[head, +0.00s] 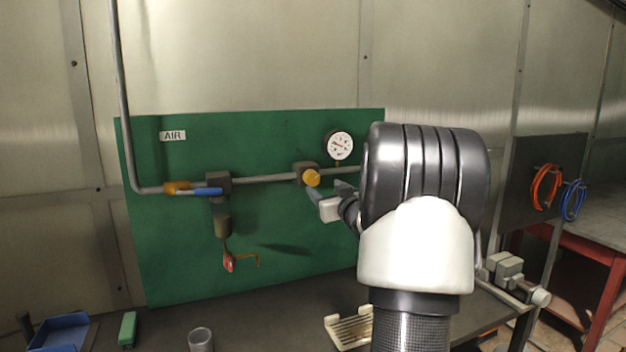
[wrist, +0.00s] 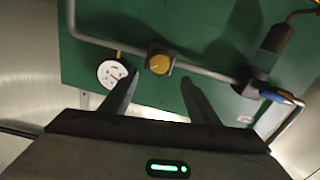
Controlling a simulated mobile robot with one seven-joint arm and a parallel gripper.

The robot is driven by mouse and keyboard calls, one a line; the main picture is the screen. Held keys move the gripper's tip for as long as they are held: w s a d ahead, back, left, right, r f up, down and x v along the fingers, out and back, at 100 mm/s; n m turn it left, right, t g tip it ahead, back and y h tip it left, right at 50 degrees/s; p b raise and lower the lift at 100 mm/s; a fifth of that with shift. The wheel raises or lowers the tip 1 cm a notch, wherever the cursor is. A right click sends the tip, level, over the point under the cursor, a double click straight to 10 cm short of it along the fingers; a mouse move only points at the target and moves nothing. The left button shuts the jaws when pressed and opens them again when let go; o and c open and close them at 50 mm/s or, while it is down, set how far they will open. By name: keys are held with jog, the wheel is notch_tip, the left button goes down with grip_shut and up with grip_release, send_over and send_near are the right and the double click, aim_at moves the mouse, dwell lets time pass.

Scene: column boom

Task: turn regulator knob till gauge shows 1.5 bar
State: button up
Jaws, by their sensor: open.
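The yellow regulator knob (head: 312,178) sits on a dark block on the grey air pipe, in front of a green panel. In the wrist view the knob (wrist: 159,64) lies beyond the fingertips, between their lines. The round white gauge (head: 340,145) stands just above and right of the knob; it also shows in the wrist view (wrist: 112,74). Its needle is visible, but the scale is too small to read. My gripper (head: 329,196) is open and empty, close to the knob on its lower right side. In the wrist view my gripper (wrist: 160,84) shows its two fingers apart.
A blue-handled valve (head: 207,191) is on the pipe to the left, with a filter bowl (head: 222,226) and a red-handled drain (head: 228,263) below. A bench (head: 270,325) underneath carries a metal cup (head: 200,340), a green block (head: 128,328) and a blue tray (head: 58,333).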

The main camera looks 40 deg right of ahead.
aim_at(313, 179)
jog(key=p+x, duration=0.1)
jog(key=x, duration=0.9)
jog(key=shift+s, duration=0.1)
jog(key=shift+c, duration=0.2)
jog(key=c, duration=1)
jog(key=shift+f+n+b, duration=0.25)
jog(key=shift+n+b, duration=0.35)
jog(key=shift+b, duration=0.2)
jog(key=shift+r, duration=0.2)
